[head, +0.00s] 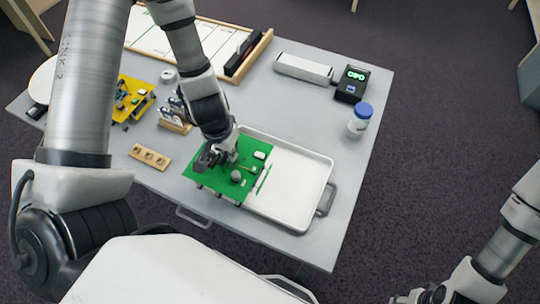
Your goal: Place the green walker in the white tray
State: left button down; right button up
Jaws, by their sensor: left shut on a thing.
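The green walker (222,182), a flat green board with small parts on top, is at the centre of the head view. My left gripper (232,160) reaches down from above and is shut on it near the board's upper middle. The white tray (304,187) lies flat on the table. The walker covers the tray's left part and sticks out past its left edge. I cannot tell whether the walker touches the tray. My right gripper (420,298) is only partly in view at the bottom edge, well right of the table.
A yellow board (133,92) and a small wooden holder (150,157) are left of the walker. A blue-capped jar (360,120), a black display box (352,84) and a long white box (303,69) stand behind the tray. A wood-framed whiteboard (152,38) lies at the back.

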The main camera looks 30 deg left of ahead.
aim_at(260, 155)
pick_arm(q)
jog(key=w+d+b, duration=0.1)
jog(key=w+d+f+b, duration=0.1)
jog(key=d+b, duration=0.1)
jog(key=w+d+b, duration=0.1)
jog(key=b, duration=0.1)
jog(key=shift+w+d+f, duration=0.2)
jog(key=shift+w+f, duration=0.05)
jog(key=shift+f, duration=0.1)
jog(key=w+d+b, duration=0.1)
jog(key=d+b, duration=0.1)
jog(key=b, duration=0.3)
jog(key=shift+w, duration=0.1)
jog(key=f+b, duration=0.1)
jog(key=w+d+f+b, duration=0.1)
jog(key=d+b, duration=0.1)
jog(key=shift+w+d+f, duration=0.2)
jog(key=shift+w+f, duration=0.05)
jog(key=shift+f, duration=0.15)
jog(key=shift+s+f, duration=0.1)
jog(key=shift+f, duration=0.1)
jog(key=c, duration=1.2)
grip_release()
